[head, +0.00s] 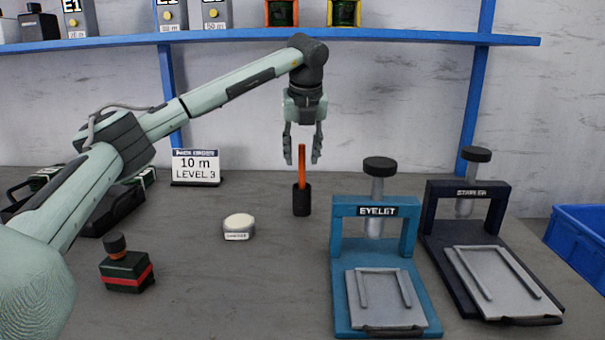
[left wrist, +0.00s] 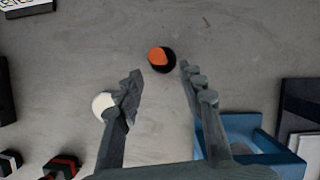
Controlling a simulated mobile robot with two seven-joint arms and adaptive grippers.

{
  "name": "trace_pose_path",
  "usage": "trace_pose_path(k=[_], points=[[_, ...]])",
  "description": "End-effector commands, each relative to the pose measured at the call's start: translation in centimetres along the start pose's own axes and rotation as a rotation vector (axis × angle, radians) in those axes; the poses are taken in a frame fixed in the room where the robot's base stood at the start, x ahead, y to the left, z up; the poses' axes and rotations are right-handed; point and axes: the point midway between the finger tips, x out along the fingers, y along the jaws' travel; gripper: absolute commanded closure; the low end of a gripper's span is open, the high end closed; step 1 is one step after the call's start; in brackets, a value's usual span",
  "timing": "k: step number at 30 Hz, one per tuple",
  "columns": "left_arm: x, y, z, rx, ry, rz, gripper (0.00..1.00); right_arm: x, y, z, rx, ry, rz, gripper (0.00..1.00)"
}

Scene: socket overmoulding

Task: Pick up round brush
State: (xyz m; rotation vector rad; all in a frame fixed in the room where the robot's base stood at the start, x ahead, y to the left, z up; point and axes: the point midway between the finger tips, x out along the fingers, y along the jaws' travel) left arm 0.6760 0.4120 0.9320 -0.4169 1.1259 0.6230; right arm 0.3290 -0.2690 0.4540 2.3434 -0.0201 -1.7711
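The round brush looks to be the upright thing with an orange handle (head: 301,165) and a black cylindrical lower part (head: 301,200), standing mid-table. I cannot tell whether the black part is a holder or the brush's own end. My left gripper (head: 302,155) points down over it, open and empty. In the head view the handle's top shows between the fingertips. In the left wrist view the orange top (left wrist: 158,56) lies just past the gap between the open fingers (left wrist: 161,76), with no contact visible. My right gripper is not in view.
A round white-topped pad (head: 238,223) sits left of the brush. The blue eyelet press (head: 342,260) and dark stapler press (head: 435,230) stand at right. A black bottle with a red band (head: 126,272) is front left. A sign (head: 196,166) and blue shelf (head: 400,36) are behind.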

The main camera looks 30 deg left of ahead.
Motion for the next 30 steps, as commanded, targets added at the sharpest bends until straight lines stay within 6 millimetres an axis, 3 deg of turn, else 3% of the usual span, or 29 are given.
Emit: trace_pose_path(k=[8, 15, 24, 30], points=[[3.2, -0.1, 0.2, 0.0, 0.002, 0.003, 0.61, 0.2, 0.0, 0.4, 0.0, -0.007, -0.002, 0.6], [6.6, -0.3, 0.5, -0.001, 0.002, 0.002, 0.61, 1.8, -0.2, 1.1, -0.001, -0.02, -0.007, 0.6], [7.2, -0.3, 0.5, 0.0, 0.001, 0.001, 0.61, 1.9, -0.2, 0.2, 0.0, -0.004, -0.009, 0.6], [7.2, -0.3, 0.5, 0.0, 0.001, 0.001, 0.85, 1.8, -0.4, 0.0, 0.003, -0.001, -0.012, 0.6]])
